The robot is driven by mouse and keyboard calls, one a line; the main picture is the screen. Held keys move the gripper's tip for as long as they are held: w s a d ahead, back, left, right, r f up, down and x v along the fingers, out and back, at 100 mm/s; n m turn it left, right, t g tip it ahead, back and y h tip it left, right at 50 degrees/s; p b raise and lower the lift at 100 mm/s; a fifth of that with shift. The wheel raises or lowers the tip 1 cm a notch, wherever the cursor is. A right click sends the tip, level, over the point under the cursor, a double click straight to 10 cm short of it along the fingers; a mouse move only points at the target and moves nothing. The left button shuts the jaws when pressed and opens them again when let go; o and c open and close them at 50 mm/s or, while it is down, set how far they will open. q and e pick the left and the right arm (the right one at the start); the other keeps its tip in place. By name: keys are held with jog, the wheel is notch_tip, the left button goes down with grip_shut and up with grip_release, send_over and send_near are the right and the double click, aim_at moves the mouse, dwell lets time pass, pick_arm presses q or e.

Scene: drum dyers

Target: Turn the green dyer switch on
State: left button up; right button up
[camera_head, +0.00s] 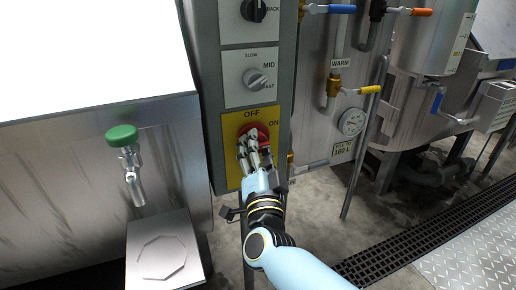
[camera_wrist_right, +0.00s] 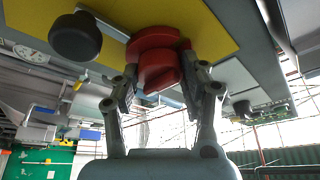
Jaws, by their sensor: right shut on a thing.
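The switch is a red rotary knob (camera_head: 261,131) on a yellow plate (camera_head: 232,171) marked OFF at the top and ON at the right. My right gripper (camera_head: 250,148) reaches up to it from below and covers much of the knob. In the right wrist view the red knob (camera_wrist_right: 158,62) sits between the two fingers of my right gripper (camera_wrist_right: 162,84), which is shut on it. Which mark the knob points to is hard to tell. My left gripper is not in view.
Above are a grey speed knob (camera_head: 256,79) and a black knob (camera_head: 254,10). A green-capped valve (camera_head: 122,136) is on the steel tank at left. Pipes and a yellow-handled valve (camera_head: 370,89) stand close at right. A floor grate (camera_head: 400,252) runs at lower right.

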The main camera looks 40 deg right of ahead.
jog(key=shift+w+r, duration=0.15)
jog(key=shift+r, duration=0.15)
jog(key=o, duration=0.9)
jog(key=shift+o, duration=1.2)
jog(key=shift+f, duration=0.1)
jog(key=shift+o, duration=0.2)
jog(key=shift+d+f, duration=0.1)
